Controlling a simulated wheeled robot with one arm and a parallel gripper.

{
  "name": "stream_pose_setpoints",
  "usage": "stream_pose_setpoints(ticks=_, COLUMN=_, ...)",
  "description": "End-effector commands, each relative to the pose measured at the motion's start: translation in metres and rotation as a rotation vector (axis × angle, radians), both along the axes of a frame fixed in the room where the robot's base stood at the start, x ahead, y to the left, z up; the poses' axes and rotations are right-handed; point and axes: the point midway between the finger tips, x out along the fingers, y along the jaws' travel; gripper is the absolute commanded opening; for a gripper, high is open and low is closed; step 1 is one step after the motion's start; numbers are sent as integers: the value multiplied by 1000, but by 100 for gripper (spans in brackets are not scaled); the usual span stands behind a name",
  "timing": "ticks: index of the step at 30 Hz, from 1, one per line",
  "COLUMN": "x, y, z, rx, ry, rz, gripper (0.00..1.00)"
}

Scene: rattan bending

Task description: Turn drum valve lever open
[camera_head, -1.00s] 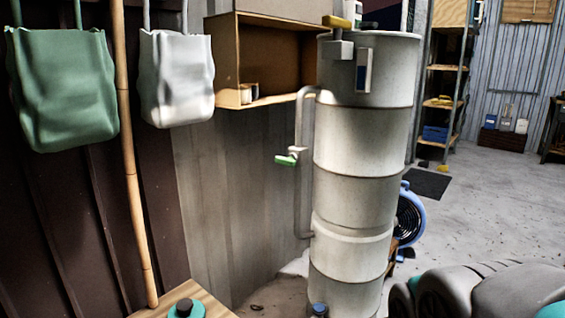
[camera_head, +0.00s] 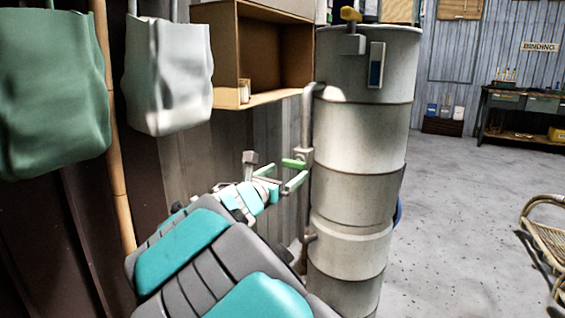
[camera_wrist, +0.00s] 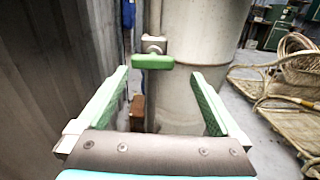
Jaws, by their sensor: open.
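The grey drum column (camera_head: 365,140) stands upright at the centre of the head view and fills the upper middle of the wrist view (camera_wrist: 205,50). A thin pipe runs down its left side. The green valve lever (camera_head: 293,163) sticks out to the left from a fitting on this pipe. In the wrist view the lever (camera_wrist: 153,62) lies level, a little beyond the fingertips. My gripper (camera_head: 282,180) is open and empty, close to the lever. In the wrist view its two green fingers (camera_wrist: 160,75) stand wide apart, with the lever ahead between them and no contact visible.
A brown open shelf box (camera_head: 262,95) hangs on the wall above the lever. Green (camera_head: 50,90) and white bags (camera_head: 168,75) hang at left beside a bamboo pole. A rattan piece (camera_head: 545,235) stands on the right, with open floor between it and the drum.

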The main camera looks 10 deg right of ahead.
Motion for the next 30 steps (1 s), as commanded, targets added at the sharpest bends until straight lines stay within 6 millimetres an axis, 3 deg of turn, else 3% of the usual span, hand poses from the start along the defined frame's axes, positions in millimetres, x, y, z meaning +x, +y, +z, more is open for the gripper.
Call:
stream_pose_setpoints(ticks=4, x=11, y=6, z=1, rx=-33, ry=9, rz=23, gripper=100)
stream_pose_setpoints(ticks=18, x=61, y=-32, z=1, rx=-28, ry=7, rz=20, gripper=100)
stream_pose_setpoints(ticks=30, x=68, y=-37, z=1, rx=-29, ry=6, rz=20, gripper=100)
